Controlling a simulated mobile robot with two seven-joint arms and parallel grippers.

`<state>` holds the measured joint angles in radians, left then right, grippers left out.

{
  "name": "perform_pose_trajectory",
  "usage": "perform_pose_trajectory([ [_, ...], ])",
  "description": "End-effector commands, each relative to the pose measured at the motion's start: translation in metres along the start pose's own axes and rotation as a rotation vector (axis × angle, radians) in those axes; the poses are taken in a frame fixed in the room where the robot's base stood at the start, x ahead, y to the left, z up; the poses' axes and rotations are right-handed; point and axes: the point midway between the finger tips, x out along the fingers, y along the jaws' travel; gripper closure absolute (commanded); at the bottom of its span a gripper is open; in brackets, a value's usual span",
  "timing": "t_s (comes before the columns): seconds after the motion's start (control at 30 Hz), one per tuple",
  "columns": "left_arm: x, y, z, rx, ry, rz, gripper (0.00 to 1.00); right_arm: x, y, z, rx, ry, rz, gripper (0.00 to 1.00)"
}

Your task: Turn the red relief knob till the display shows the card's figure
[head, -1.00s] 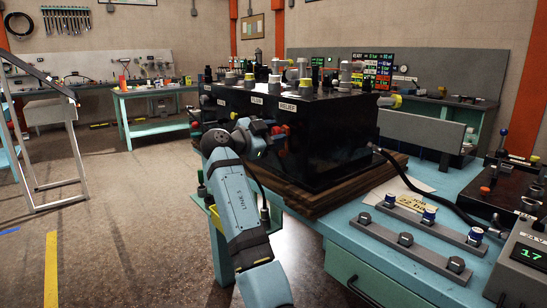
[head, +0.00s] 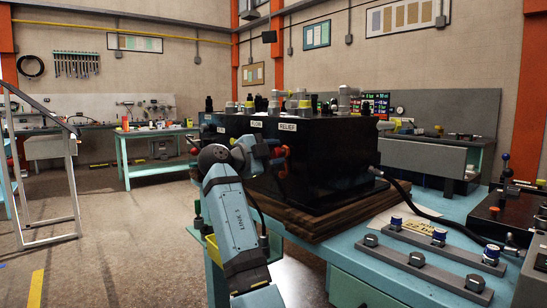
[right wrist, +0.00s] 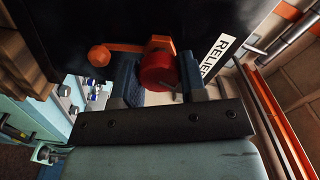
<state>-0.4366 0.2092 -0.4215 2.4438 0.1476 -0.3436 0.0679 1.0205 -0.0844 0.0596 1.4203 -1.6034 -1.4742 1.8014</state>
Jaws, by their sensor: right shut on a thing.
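The red relief knob (right wrist: 157,68) sits on the black power unit under the label RELIEF, which shows in the head view (head: 288,127). My right gripper (right wrist: 159,82) has one finger on each side of the knob and is shut on it; in the head view the right gripper (head: 276,157) is at the unit's front face, largely covering the knob. The job card (head: 404,222) lies on the teal bench, its figure reading 22 bar, partly covered. The grey display box (head: 537,272) is cut off at the right edge; its number is out of view. My left gripper is not in view.
An orange lever with a round end (right wrist: 99,55) is close beside the right gripper's left finger. A black hose (head: 430,214) runs from the unit across the bench. Grey bars with fittings (head: 425,263) lie in front of the card.

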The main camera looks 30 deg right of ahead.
Motion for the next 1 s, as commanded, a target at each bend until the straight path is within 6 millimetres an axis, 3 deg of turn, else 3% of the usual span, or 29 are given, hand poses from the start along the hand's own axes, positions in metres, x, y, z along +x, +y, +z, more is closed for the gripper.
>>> perform_pose_trajectory([
  [0.27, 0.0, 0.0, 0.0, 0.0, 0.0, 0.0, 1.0, 0.001, 0.0, 0.0, 0.0, 0.0, 0.0, 0.85],
  [0.3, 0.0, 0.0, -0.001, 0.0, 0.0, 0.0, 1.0, 0.001, 0.0, 0.0, 0.0, 0.0, 0.0, 0.56],
  [0.4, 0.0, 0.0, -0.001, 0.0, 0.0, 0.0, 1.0, 0.0, 0.0, 0.0, 0.0, 0.0, 0.0, 0.36],
  [0.77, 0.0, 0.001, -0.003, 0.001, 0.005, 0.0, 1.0, -0.006, -0.001, 0.0, -0.001, -0.001, 0.0, 0.36],
  [1.0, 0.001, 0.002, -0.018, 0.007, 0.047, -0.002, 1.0, -0.05, -0.003, -0.001, -0.002, -0.004, -0.002, 0.36],
])
